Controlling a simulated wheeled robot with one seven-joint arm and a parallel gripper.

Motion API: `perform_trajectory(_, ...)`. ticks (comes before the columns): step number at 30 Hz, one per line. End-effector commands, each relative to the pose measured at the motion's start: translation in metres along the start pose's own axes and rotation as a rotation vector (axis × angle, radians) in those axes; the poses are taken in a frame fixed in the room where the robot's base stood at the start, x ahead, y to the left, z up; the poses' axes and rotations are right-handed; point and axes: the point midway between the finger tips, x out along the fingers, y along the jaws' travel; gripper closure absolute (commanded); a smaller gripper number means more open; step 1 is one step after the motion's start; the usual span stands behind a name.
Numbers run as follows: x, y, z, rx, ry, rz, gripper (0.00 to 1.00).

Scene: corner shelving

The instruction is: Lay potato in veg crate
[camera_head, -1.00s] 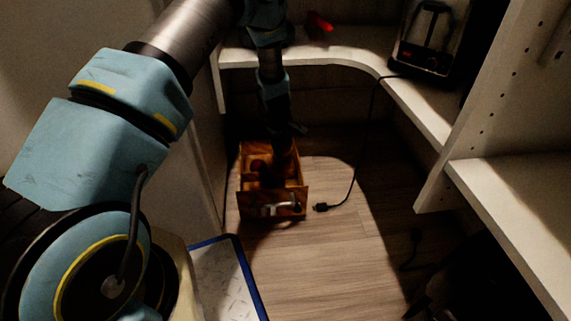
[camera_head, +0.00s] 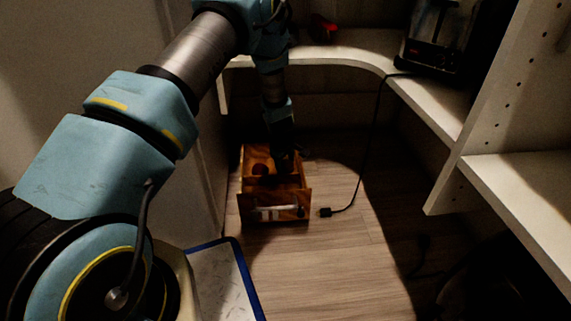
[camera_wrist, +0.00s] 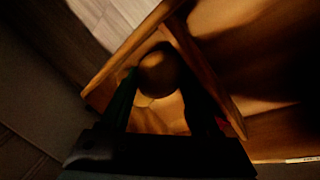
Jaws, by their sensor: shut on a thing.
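A brown wooden veg crate (camera_head: 292,201) stands on the floor in the head view, with a pale label on its front and an inner divider. My gripper (camera_head: 284,163) points down at the crate's right part; its fingertips are hard to make out there. In the wrist view the fingers are shut on a round brown potato (camera_wrist: 158,70), which sits between their tips. The crate's wooden walls (camera_wrist: 212,78) surround the potato in that view. A dim round brown thing (camera_head: 260,170) shows in the crate's left part. Whether the potato touches the crate floor I cannot tell.
A curved white shelf (camera_head: 345,58) runs behind and above the crate. A red object (camera_head: 322,28) and a dark appliance (camera_head: 432,48) stand on it. A black cord (camera_head: 366,140) hangs to a plug (camera_head: 326,212) right of the crate.

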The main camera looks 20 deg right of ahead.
Motion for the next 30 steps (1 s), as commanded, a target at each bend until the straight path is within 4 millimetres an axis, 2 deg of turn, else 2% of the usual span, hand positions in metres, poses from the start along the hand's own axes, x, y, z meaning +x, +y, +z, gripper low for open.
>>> perform_trajectory(8, 0.005, -0.001, 0.001, 0.000, 0.000, 0.001, 0.99)
perform_trajectory(9, 0.005, -0.001, 0.001, 0.000, 0.000, 0.000, 0.33)
perform_trajectory(11, 0.005, -0.001, 0.001, 0.000, 0.000, 0.000, 0.26)
perform_trajectory(18, 0.004, -0.001, 0.001, 0.000, 0.000, 0.000, 0.25)
perform_trajectory(22, -0.004, 0.002, -0.001, 0.000, 0.000, 0.001, 0.25)
perform_trajectory(26, -0.025, 0.004, -0.002, -0.001, 0.000, 0.002, 0.25)
perform_trajectory(30, -0.057, 0.004, -0.002, 0.000, 0.000, 0.001, 0.25)
